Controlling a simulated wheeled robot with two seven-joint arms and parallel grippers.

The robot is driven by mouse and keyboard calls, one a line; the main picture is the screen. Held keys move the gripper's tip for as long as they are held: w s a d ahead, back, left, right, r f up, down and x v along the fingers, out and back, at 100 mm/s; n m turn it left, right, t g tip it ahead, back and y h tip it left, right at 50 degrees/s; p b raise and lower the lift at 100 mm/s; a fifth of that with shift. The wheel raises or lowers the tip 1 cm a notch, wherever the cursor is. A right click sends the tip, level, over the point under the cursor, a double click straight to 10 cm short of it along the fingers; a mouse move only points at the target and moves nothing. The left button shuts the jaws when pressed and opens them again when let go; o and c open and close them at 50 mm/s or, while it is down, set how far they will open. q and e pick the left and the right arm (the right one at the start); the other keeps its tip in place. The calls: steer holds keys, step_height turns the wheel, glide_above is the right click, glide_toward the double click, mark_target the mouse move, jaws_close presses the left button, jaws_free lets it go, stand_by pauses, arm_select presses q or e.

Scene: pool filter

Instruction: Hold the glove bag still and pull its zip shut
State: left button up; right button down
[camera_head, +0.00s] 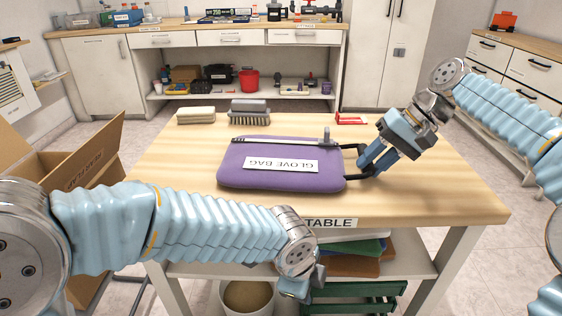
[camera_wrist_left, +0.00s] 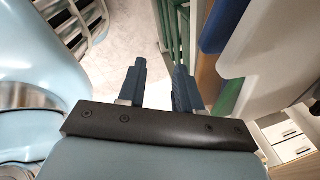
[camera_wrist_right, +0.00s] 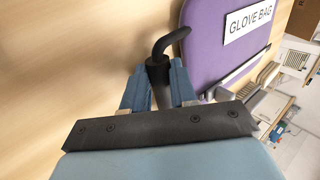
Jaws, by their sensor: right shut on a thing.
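The purple glove bag (camera_head: 240,172) lies flat on the table, its white label facing up. A grey zip strip (camera_head: 275,139) runs along its far edge, with an upright slider (camera_head: 326,134) near the right end. I cannot tell how far the zip is shut. My right gripper (camera_head: 364,164) is at the bag's right side, shut on the black handle (camera_wrist_right: 158,62); its fingers hide part of it. My left gripper (camera_wrist_left: 160,75) is empty, its fingers apart; in the head view it hangs low by the table's front edge, away from the bag.
A brush (camera_head: 249,117), a pale block (camera_head: 196,116) and a red-and-white item (camera_head: 351,119) stand along the table's (camera_head: 440,195) back. An open cardboard box (camera_head: 95,165) is at the left. The table is clear right of the bag. Trays (camera_head: 350,262) sit on the shelf below.

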arm_select(q)
steer(key=s+a+r+n+h, duration=0.1)
steer(key=s+r+n+h, duration=0.15)
steer(key=r, duration=0.95)
steer(key=s+r+n+h, duration=0.2)
steer(key=s+r+h, duration=0.15)
steer(key=r, duration=0.85)
steer(key=s+a+r+n+h, duration=0.1)
steer(key=s+r+n+h, duration=0.15)
steer(key=r, duration=0.85)
steer(key=w+a+f+n+t+y, duration=0.2)
steer(key=w+a+n+y, duration=0.1)
steer(key=w, duration=0.8)
steer(key=w+a+f+n+t+y, duration=0.2)
steer(key=w+a+n+y, duration=0.2)
steer(key=w, duration=0.6)
steer(key=w+a+f+n+t+y, duration=0.2)
steer(key=w+a+n, duration=0.3)
steer(key=w, duration=0.6)
steer(key=shift+w+n+t+y, duration=0.35)
steer(key=shift+n+t+y, duration=0.3)
steer(key=shift+n, duration=0.65)
glide_above(327, 129)
steer(key=shift+s+a, duration=0.1)
steer(key=shift+s, duration=0.25)
step_height(327, 129, down, 4)
steer(key=shift+f, duration=0.5)
